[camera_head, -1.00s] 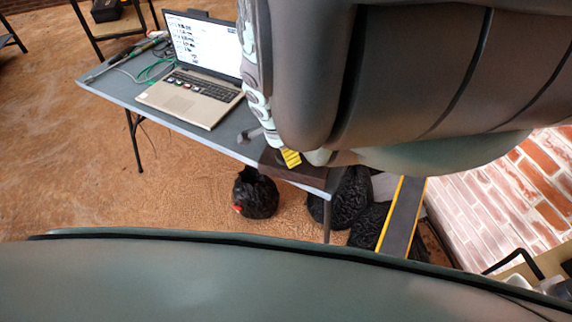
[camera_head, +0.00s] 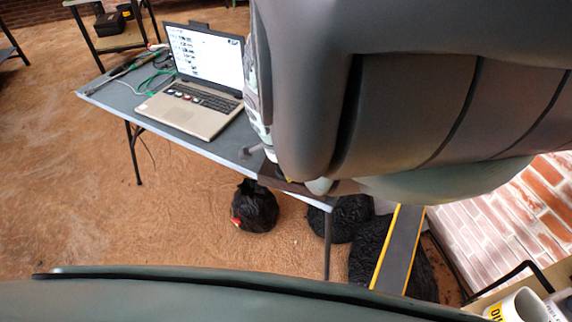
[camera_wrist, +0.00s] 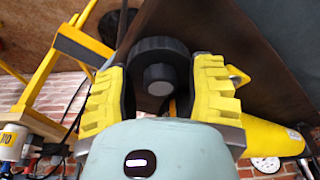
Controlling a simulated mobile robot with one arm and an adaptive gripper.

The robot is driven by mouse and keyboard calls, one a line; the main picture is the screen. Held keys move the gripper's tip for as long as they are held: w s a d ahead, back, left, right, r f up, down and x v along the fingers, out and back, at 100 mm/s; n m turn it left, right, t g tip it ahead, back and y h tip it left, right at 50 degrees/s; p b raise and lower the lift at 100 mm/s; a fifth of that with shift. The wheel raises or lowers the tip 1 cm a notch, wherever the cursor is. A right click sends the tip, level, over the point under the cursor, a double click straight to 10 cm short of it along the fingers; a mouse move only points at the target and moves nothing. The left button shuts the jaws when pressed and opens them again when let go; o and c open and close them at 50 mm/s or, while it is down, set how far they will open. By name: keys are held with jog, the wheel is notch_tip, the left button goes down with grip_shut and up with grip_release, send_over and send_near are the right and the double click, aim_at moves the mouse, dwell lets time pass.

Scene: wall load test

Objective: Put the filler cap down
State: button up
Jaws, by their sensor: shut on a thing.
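The black filler cap (camera_wrist: 158,68), round with a ridged rim and a raised hub, shows in the wrist view between the yellow fingers of my gripper (camera_wrist: 162,78). The fingers are shut on it from both sides. A dark brown surface (camera_wrist: 258,60) lies just behind and right of the cap; I cannot tell whether they touch. In the head view my arm hides the cap and nearly all of my gripper, at the near right corner of the grey table (camera_head: 205,150). A dark brown slab (camera_head: 290,187) shows at that corner.
Black bags (camera_head: 256,207) lie on the floor below. A yellow-edged dark plank (camera_head: 400,250) and a brick wall (camera_head: 520,210) are at right.

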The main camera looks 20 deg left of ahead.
jog(key=shift+f, duration=0.1)
jog(key=o, duration=1)
jog(key=shift+o, duration=0.2)
